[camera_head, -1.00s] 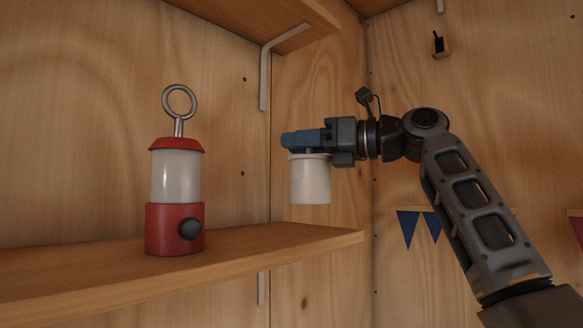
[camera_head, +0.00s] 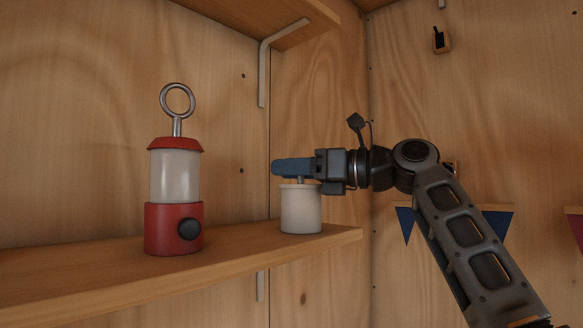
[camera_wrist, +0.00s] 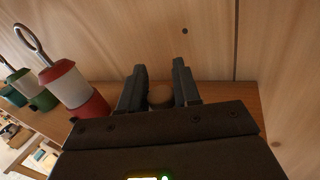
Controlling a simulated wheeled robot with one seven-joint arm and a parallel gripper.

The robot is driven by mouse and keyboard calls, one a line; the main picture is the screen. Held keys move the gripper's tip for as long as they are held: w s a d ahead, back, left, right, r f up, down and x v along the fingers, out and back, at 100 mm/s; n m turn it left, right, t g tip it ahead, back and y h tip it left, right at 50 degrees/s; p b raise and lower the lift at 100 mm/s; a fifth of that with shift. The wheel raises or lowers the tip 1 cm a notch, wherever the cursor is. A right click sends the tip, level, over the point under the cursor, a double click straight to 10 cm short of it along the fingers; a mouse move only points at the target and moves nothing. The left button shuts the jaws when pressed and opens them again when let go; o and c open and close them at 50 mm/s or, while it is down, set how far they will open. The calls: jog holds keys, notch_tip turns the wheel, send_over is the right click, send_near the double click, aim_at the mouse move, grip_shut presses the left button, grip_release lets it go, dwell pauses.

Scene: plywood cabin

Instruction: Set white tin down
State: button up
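The white tin (camera_head: 301,211) is a small upright cylinder with a lid and a short knob on top. It stands near the right end of the wooden shelf (camera_head: 250,248), its base appearing to touch the board. My gripper (camera_head: 290,168) is directly above the lid, reaching in level from the right, with its fingers on either side of the knob. In the wrist view, the knob (camera_wrist: 160,95) shows between the two fingers (camera_wrist: 160,82), which appear shut on it. The tin's body is hidden there behind my gripper.
A red and white lantern (camera_head: 175,190) with a ring handle stands left of the tin, with a gap between. An upper shelf (camera_head: 270,28) with a metal bracket (camera_head: 263,75) is overhead. Plywood walls close in behind. Blue pennants (camera_head: 405,222) hang at right.

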jog(key=o, duration=0.3)
jog(key=shift+o, duration=0.2)
jog(key=shift+r, duration=0.1)
jog(key=b+v, duration=0.1)
jog(key=v, duration=1.1)
jog(key=shift+b, duration=0.4)
jog(key=shift+d, duration=0.1)
